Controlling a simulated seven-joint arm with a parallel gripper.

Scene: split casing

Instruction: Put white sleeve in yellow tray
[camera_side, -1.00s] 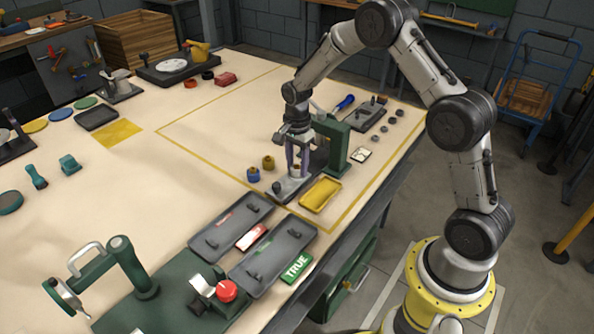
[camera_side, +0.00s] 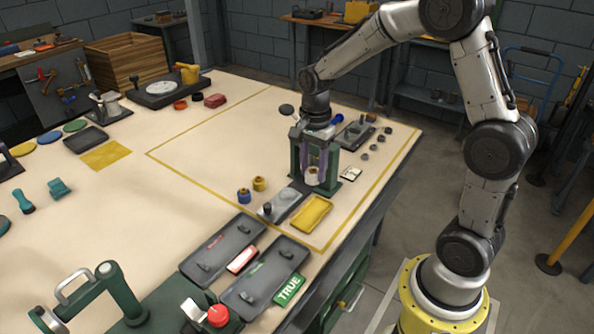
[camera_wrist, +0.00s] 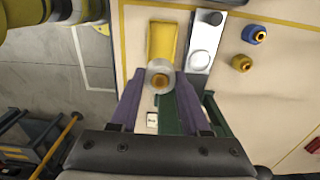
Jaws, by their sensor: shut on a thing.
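The white sleeve (camera_side: 312,178) is between the purple fingers of my gripper (camera_side: 315,168), which is shut on it. It hangs above the bench, just behind the yellow tray (camera_side: 310,214). In the wrist view the sleeve (camera_wrist: 152,70) is a pale ring with a brass-coloured centre, between my fingertips (camera_wrist: 160,84). There it overlaps the near end of the yellow tray (camera_wrist: 162,42). The tray looks empty. The green press frame (camera_side: 333,186) stands close behind and beside my gripper, and my gripper hides part of it.
A grey fixture plate (camera_side: 281,205) lies left of the tray. A blue ring (camera_side: 244,196) and a brass ring (camera_side: 259,184) stand further left. A white card (camera_side: 351,174) lies to the right. Two dark grey trays (camera_side: 222,249) are nearer the front.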

